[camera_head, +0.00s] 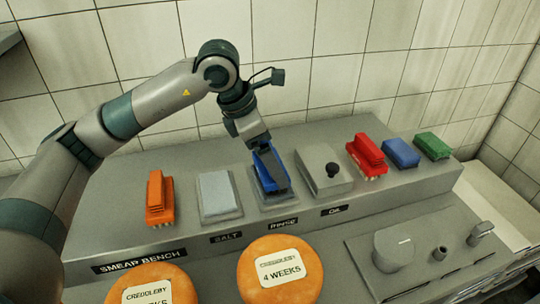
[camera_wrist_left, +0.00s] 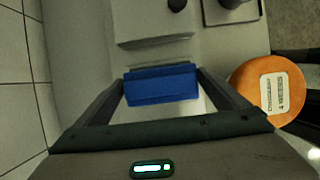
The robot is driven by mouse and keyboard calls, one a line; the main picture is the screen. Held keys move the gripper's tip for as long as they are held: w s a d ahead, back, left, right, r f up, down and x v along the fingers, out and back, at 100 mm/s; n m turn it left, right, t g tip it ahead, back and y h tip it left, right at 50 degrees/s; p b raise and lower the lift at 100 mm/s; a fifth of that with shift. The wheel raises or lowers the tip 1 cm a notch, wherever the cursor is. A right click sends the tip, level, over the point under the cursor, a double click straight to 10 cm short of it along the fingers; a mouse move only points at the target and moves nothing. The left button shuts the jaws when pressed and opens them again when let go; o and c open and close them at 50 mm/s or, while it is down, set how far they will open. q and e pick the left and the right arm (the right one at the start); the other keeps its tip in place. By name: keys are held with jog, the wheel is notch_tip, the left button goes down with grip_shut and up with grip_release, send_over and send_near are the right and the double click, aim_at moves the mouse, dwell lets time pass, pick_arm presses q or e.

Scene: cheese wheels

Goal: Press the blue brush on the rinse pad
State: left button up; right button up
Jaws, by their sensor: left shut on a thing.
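The blue brush (camera_head: 270,170) is held in my left gripper (camera_head: 262,152), whose arm comes in from the left. The brush also shows between the two fingers in the left wrist view (camera_wrist_left: 161,85). It is over the grey rinse pad (camera_head: 280,204), above the label reading "RINSE", and covers much of that pad. The brush looks very low over the pad; I cannot tell whether its bristles touch it.
An orange brush (camera_head: 159,198) and the salt pad (camera_head: 219,194) stand to the left. A lidded oil box (camera_head: 322,167), red brush (camera_head: 368,154), blue block (camera_head: 401,153) and green block (camera_head: 432,146) stand to the right. Cheese wheels (camera_head: 253,254) sit in front.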

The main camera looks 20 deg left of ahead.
pick_arm(q)
jog(key=shift+s+a+f+b, duration=0.25)
jog(key=shift+f+b, duration=0.25)
jog(key=shift+f, duration=0.1)
jog(key=shift+s+a+f+b, duration=0.15)
jog(key=shift+f+b, duration=0.05)
jog(key=shift+b, duration=0.1)
dwell(1.0)
jog(key=shift+r, duration=0.1)
jog(key=shift+w+d+r+p, duration=0.15)
jog(key=shift+r+p, duration=0.25)
jog(key=shift+r, duration=0.45)
jog(key=shift+w+d+r+p, duration=0.2)
jog(key=shift+r+p, duration=0.15)
jog(key=shift+r, duration=0.5)
jog(key=shift+w+d+r+p, duration=0.15)
jog(key=shift+r+p, duration=0.25)
jog(key=shift+r, duration=0.45)
jog(key=shift+w+r, duration=0.1)
jog(key=shift+r, duration=0.5)
jog(key=shift+r+p, duration=0.35)
jog(key=shift+p, duration=0.05)
